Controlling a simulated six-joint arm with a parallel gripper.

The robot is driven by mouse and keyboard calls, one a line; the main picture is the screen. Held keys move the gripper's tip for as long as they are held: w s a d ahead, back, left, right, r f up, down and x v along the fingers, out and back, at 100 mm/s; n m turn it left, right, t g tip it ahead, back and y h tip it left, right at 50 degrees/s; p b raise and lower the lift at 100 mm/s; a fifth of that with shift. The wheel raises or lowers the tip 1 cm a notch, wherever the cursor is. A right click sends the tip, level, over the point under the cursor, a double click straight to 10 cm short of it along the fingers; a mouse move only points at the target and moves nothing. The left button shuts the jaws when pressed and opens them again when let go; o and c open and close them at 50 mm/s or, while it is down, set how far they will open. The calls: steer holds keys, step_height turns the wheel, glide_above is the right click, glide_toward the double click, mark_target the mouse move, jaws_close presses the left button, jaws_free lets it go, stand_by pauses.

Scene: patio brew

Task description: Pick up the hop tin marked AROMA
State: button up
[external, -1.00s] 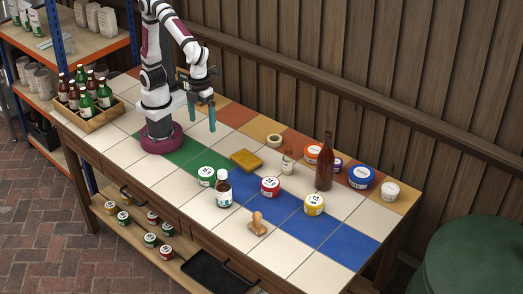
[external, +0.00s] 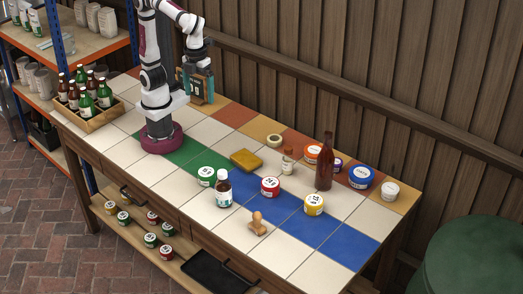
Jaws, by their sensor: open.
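Several round lidded tins stand on the tiled bench: green (external: 206,177), red (external: 270,187), yellow (external: 315,205), orange (external: 312,153), purple (external: 336,165), blue (external: 361,177) and white (external: 390,191). Dark marks show on some lids, but they are too small to read, so I cannot tell which is marked AROMA. My gripper (external: 197,86) is open and empty above the back left of the bench, in front of a small wood-framed board. It is well to the left of the tins and touches none of them.
A brown bottle (external: 325,162) stands among the back tins. A white-labelled bottle (external: 223,188) stands beside the green tin. A yellow sponge-like block (external: 246,160), a tape roll (external: 274,140), a small corked bottle (external: 288,160) and a wooden stamp (external: 257,224) are nearby. A bottle crate (external: 88,112) stands left.

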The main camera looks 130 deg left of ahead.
steer(key=s+a+f+n, duration=0.3)
steer(key=s+f+n, duration=0.2)
steer(key=s, duration=0.2)
steer(key=s+a+f+n+y, duration=0.1)
steer(key=s+a+f+n, duration=0.3)
steer(key=s, duration=0.4)
steer(key=shift+s+f+n+y, duration=0.3)
steer(key=shift+f+n, duration=0.55)
steer(key=shift+n, duration=0.25)
steer(key=shift+w, duration=0.1)
steer(key=n+t+h, duration=0.5)
steer(key=n+h, duration=0.9)
steer(key=n, duration=1.4)
glide_toward(204, 184)
steer(key=shift+t, duration=0.3)
steer(key=x, duration=0.6)
steer(key=shift+d+f, duration=0.3)
steer(key=shift+f, duration=0.05)
steer(key=c, duration=1.2)
